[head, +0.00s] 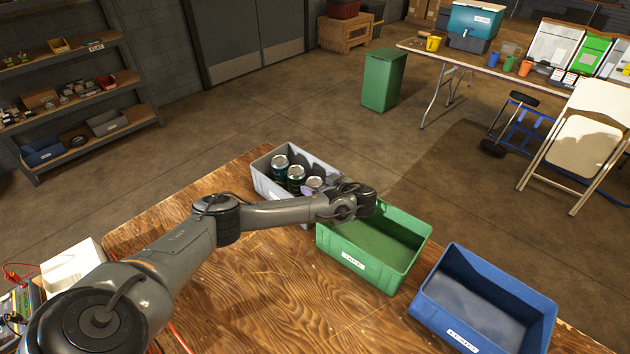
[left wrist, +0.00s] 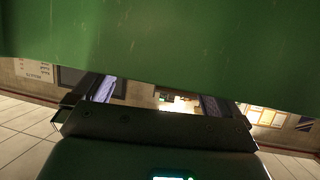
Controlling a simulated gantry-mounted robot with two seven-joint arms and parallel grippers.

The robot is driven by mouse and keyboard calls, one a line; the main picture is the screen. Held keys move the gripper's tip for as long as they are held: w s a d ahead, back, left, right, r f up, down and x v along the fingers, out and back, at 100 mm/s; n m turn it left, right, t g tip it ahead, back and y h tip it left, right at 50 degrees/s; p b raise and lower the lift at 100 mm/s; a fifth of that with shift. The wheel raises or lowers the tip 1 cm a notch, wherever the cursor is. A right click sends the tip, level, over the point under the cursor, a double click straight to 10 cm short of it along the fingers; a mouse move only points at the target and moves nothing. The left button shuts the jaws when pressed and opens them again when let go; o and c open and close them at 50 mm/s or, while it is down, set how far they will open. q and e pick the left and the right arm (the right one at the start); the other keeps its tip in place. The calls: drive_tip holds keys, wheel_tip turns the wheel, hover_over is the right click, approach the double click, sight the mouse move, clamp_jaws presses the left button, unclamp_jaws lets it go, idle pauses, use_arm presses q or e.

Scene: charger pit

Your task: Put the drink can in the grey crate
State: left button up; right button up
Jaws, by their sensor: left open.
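The grey crate (head: 262,184) stands at the far edge of the wooden table. Several dark drink cans with silver lids show in it, among them one at the left (head: 280,163) and one nearer the middle (head: 296,174); my arm partly hides the crate's right end. My left gripper (head: 312,190) is at that end, beside the green crate, and mostly hidden by my wrist. In the left wrist view its two fingers (left wrist: 158,100) stand apart with nothing visible between them. A green surface (left wrist: 160,45) fills the top there, very close. My right gripper is out of view.
The green crate (head: 345,258) stands right of the grey one, and the blue crate (head: 440,322) further right; both look empty. A white box (head: 72,265) lies at the table's left edge. The table's front middle is clear.

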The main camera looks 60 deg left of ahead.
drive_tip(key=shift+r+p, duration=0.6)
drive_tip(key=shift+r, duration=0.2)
use_arm(q)
drive_tip(key=v, duration=0.8)
drive_tip(key=shift+d+r, duration=0.15)
drive_tip(key=shift+r, duration=0.2)
drive_tip(key=shift+w, duration=0.1)
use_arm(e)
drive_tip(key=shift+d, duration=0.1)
